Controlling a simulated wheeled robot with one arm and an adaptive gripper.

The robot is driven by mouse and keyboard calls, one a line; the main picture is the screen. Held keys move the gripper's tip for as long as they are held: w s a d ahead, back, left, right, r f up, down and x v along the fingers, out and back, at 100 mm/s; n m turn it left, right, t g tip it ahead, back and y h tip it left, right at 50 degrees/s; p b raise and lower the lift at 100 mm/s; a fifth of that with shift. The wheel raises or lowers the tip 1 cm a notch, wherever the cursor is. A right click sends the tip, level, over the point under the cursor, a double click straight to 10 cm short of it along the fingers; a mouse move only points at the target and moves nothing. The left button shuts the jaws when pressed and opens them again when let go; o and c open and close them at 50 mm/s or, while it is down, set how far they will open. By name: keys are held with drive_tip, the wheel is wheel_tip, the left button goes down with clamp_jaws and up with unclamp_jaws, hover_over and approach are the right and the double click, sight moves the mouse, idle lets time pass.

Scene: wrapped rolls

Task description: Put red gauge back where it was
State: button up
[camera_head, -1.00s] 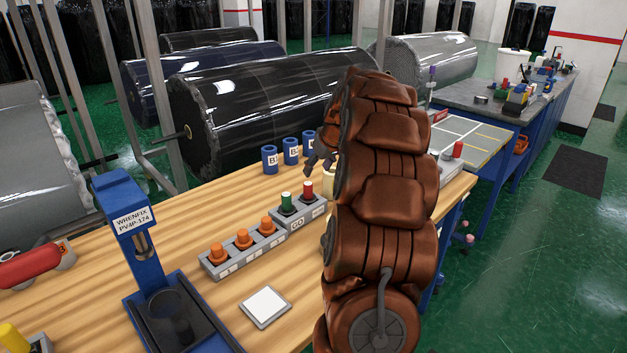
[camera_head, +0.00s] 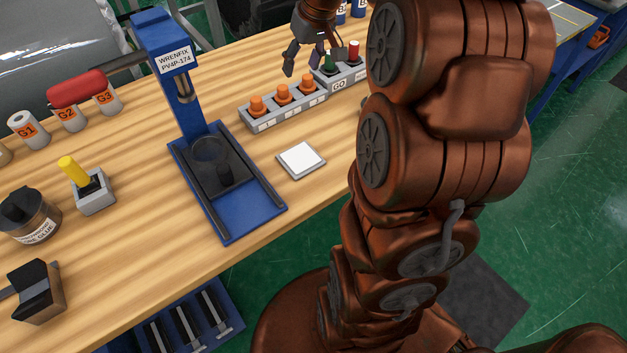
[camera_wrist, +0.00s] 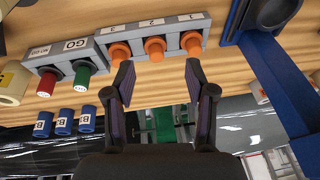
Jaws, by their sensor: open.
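The red gauge (camera_head: 353,50) stands upright, red end up, in the grey GO / NO GO block (camera_head: 338,83). The green gauge (camera_head: 330,63) stands beside it. In the wrist view the red gauge (camera_wrist: 46,85) is at the left, next to the green gauge (camera_wrist: 82,74). My gripper (camera_head: 309,66) hangs over the bench behind the blocks, left of the red gauge in the head view. In the wrist view its open fingers (camera_wrist: 166,85) are empty, pointing toward the orange knobs (camera_wrist: 155,48). The lower part of the red gauge is hidden in its block.
A row block (camera_head: 290,108) with orange knobs adjoins the gauge block. A blue WRENFIX press (camera_head: 187,110), white pad (camera_head: 300,160) and yellow lever box (camera_head: 92,195) stand nearby. Blue B cups (camera_wrist: 64,122) are near the gauges. A red cylinder (camera_head: 76,87) lies across the G rolls.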

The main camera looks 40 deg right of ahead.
drive_tip(key=s+a+f+n+g, duration=0.1)
drive_tip(key=s+a+f+g, duration=0.1)
drive_tip(key=s+a, duration=0.7)
drive_tip(key=s+a+f+g, duration=0.2)
drive_tip(key=s+a+f, duration=0.1)
drive_tip(key=s+a, duration=0.55)
drive_tip(key=s+a+f+g+h, duration=0.1)
drive_tip(key=s+f, duration=0.1)
drive_tip(key=s, duration=0.9)
drive_tip(key=shift+s+a+f, duration=0.2)
drive_tip(key=shift+a+f, duration=0.05)
drive_tip(key=shift+f, duration=0.1)
